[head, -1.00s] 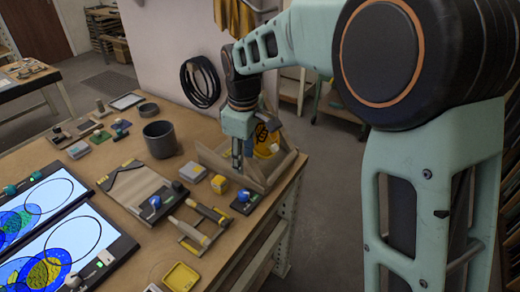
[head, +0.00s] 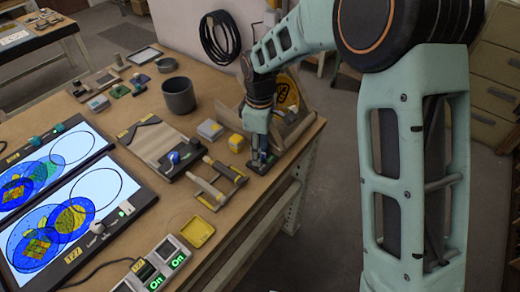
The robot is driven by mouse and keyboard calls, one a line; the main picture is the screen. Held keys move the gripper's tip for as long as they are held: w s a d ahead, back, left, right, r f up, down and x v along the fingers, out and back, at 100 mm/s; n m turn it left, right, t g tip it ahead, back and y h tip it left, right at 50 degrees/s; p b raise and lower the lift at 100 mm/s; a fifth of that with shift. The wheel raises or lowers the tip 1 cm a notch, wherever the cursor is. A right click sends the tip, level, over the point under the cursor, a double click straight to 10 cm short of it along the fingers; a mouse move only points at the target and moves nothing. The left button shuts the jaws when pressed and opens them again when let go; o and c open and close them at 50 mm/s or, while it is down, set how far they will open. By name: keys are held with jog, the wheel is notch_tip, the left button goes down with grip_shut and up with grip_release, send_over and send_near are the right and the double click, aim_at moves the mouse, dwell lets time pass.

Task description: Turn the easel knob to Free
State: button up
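The wooden easel (head: 297,130) stands near the table's far right corner, with a yellow disc (head: 286,92) leaning in it, partly behind my arm. A small black base (head: 262,167) lies on the table in front of the easel. The blue knob seen on this base earlier is now mostly hidden by my gripper. My gripper (head: 263,153) points straight down over this base, with its fingertips low at the knob. Whether the fingers are closed on the knob is too small to tell. No label reading Free can be made out.
Another blue knob (head: 174,157) sits beside a wooden board (head: 152,142). A yellow-and-grey block (head: 236,143), wooden-handled tools (head: 217,180) and a yellow tray (head: 197,232) lie near my gripper. A grey pot (head: 179,96) stands farther back. Lit panels fill the left.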

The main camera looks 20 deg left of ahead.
jog(key=shift+f, duration=0.1)
jog(key=shift+c, duration=0.7)
grip_shut()
jog(key=shift+m, duration=0.3)
jog(key=m+b, duration=0.1)
jog(key=m, duration=0.4)
jog(key=m+b, duration=0.1)
jog(key=m, duration=0.5)
jog(key=shift+m, duration=0.3)
jog(key=shift+o, duration=0.7)
grip_release()
